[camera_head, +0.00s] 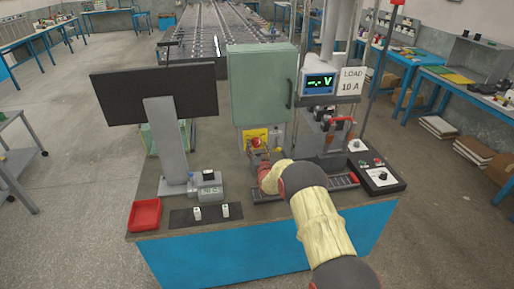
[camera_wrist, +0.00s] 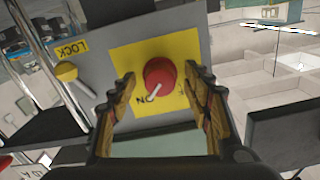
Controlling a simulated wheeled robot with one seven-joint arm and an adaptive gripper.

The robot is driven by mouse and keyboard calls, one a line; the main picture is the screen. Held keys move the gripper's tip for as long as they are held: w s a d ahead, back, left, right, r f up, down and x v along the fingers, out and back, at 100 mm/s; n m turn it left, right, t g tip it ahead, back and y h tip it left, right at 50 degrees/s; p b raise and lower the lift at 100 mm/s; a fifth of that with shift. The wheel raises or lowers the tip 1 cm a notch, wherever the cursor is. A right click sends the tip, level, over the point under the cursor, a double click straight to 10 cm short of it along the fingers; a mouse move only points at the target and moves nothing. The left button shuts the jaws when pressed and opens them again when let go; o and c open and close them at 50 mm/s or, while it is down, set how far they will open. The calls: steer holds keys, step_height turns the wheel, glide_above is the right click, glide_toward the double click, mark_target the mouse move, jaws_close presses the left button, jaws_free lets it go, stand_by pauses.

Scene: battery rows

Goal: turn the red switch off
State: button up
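The red switch (camera_wrist: 160,74) is a round red knob on a yellow plate (camera_wrist: 136,57) in the wrist view. My gripper (camera_wrist: 160,84) is open, with one finger on each side of the knob in the picture. I cannot tell whether either finger touches it. In the head view the red switch (camera_head: 256,142) is on the yellow plate (camera_head: 249,134) below a green cabinet (camera_head: 261,88), and my gripper (camera_head: 260,153) is right at it.
A yellow LOCK knob (camera_wrist: 66,72) is beside the yellow plate in the wrist view. In the head view, a monitor (camera_head: 158,97) stands to the left, a voltage display (camera_head: 319,83) and a black control box (camera_head: 378,175) to the right, and a red tray (camera_head: 145,215) at the front left.

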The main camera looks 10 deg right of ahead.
steer(key=shift+c, duration=1.2)
steer(key=c, duration=0.9)
steer(key=shift+o, duration=0.2)
steer(key=shift+f+b, duration=0.1)
steer(key=shift+b, duration=0.25)
steer(key=n+b, duration=0.3)
steer(key=n, duration=0.1)
steer(key=shift+f, duration=0.1)
steer(key=n+b, duration=0.3)
steer(key=n, duration=0.1)
steer(key=shift+b, duration=0.35)
steer(key=n+b, duration=0.2)
steer(key=n, duration=0.3)
steer(key=shift+b, duration=0.3)
steer(key=n+b, duration=0.1)
steer(key=n, duration=0.1)
steer(key=n+b, duration=0.1)
steer(key=n, duration=0.1)
steer(key=shift+r+n, duration=0.2)
steer(key=shift+n, duration=0.2)
